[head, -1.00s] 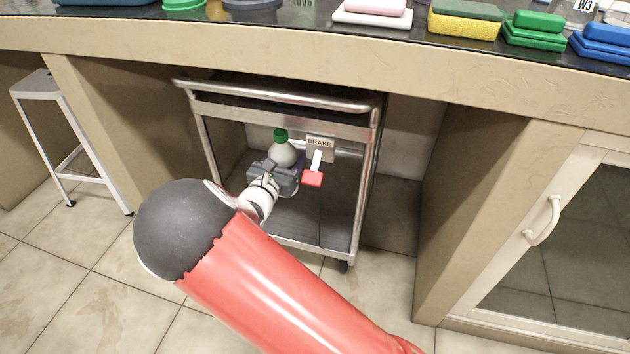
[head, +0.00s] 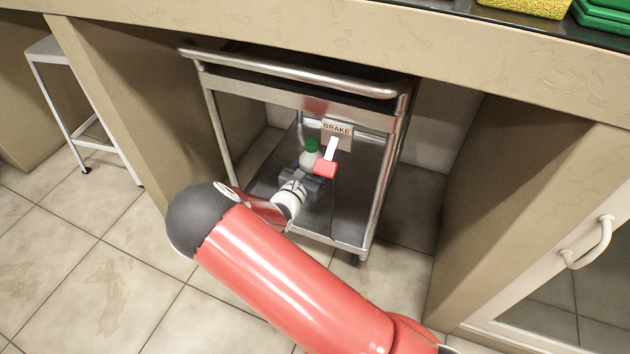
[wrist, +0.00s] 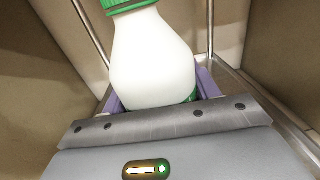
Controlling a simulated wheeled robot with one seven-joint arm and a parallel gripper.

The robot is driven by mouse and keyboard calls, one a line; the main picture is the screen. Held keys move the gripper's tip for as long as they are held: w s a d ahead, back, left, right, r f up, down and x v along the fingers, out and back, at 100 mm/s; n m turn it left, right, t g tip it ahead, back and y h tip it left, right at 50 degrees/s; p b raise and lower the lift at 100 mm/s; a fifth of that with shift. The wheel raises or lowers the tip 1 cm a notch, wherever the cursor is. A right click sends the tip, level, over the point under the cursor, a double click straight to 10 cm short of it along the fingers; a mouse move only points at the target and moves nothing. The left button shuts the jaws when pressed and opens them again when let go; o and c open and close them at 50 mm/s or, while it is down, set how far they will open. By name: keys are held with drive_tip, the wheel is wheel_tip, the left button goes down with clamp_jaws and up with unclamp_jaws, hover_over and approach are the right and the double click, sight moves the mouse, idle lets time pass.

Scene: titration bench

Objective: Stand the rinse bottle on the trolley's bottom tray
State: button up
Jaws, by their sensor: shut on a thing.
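The rinse bottle (head: 309,158) is white with a green cap and stands upright in my gripper (head: 304,174), inside the metal trolley (head: 376,190). In the wrist view the bottle (wrist: 152,62) fills the upper middle, between the purple finger pads of my gripper (wrist: 155,92), which are shut on it. The dark bottom tray (head: 342,222) lies below and around it. The bottle's base is hidden by my gripper, so I cannot tell whether it touches the tray.
A red-tipped brake lever (head: 325,168) hangs under a BRAKE sign (head: 337,128), just right of the bottle. The trolley's upper rail (head: 290,72) crosses above my arm. Bench side panels flank the trolley. A white stool (head: 62,100) stands at the left.

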drive_tip(key=shift+f+b, duration=0.55)
drive_tip(key=shift+f, duration=2.4)
drive_tip(key=shift+f, duration=0.15)
drive_tip(key=o, duration=1.4)
drive_tip(key=shift+s, duration=0.15)
drive_tip(key=p+v, duration=0.1)
drive_tip(key=v, duration=1)
drive_tip(key=shift+s+a, duration=0.2)
drive_tip(key=shift+s, duration=0.1)
